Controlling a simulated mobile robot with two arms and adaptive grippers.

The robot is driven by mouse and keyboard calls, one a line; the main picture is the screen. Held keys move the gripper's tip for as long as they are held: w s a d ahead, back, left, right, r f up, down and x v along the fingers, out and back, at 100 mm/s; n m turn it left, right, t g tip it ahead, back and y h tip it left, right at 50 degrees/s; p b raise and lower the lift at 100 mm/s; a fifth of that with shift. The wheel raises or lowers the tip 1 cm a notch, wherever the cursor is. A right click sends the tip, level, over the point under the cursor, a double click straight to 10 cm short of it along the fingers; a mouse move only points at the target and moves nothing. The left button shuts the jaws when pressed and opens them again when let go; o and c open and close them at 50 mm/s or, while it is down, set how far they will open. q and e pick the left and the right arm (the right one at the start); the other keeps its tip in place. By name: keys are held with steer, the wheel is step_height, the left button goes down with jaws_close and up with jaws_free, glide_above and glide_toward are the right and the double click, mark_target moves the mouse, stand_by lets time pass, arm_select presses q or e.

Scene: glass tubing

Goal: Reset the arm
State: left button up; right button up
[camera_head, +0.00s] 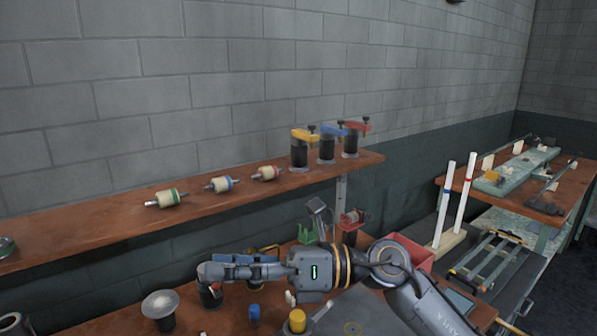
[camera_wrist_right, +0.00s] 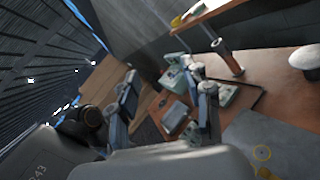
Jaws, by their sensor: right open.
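My right arm (camera_head: 425,305) comes in from the bottom right of the head view. Its gripper (camera_head: 225,268) points left, above the workbench and in front of the shelf. In the right wrist view the two fingers of this gripper (camera_wrist_right: 167,92) stand apart with nothing held between them. Bench items show beyond the gap. A dark item (camera_head: 210,296) is just below the fingers in the head view; I cannot tell whether it touches them. My left gripper cannot be made out.
The workbench (camera_head: 105,328) holds a round-topped stand (camera_head: 160,305), a yellow-capped item (camera_head: 297,320), a blue-capped item (camera_head: 254,312) and a red bin (camera_head: 412,253). A wooden shelf (camera_head: 100,222) with spools and clamps runs behind. Two white tubes (camera_head: 466,192) stand upright at right.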

steer(key=w+d+m+t+h, duration=0.2)
steer(key=w+d+m+t, duration=0.35)
steer(key=m+t, duration=0.7)
steer(key=w+d+m+t+h, duration=0.3)
steer(key=d+m+t, duration=0.6)
steer(key=m, duration=0.6)
steer(key=s+d+f+m+g+h, duration=0.1)
steer(key=d+f+m+h, duration=0.35)
steer(key=f, duration=0.25)
steer(key=s+d+f+m+g+h, duration=0.1)
steer(key=d+f+m+h, duration=0.25)
steer(key=f+m, duration=0.3)
steer(key=s+d+f+m+g+h, duration=0.1)
steer(key=d+f+m+g+h, duration=0.1)
steer(key=d+f+m+h, duration=0.45)
steer(key=s+f+m+g+y, duration=0.1)
steer(key=s+f+m+g, duration=0.1)
steer(key=s+f+g, duration=1.55)
steer(key=s+f+t, duration=0.2)
steer(key=s+f, duration=0.2)
steer(key=f, duration=1)
steer(key=s+f+t, duration=0.2)
steer(key=s+f, duration=0.3)
steer(key=f, duration=0.9)
steer(key=s+d+f, duration=0.2)
steer(key=s+f, duration=0.6)
steer(key=s+d+f+g, duration=0.1)
steer(key=s+f, duration=0.7)
steer(key=f, duration=0.1)
steer(key=shift+s+d, duration=0.35)
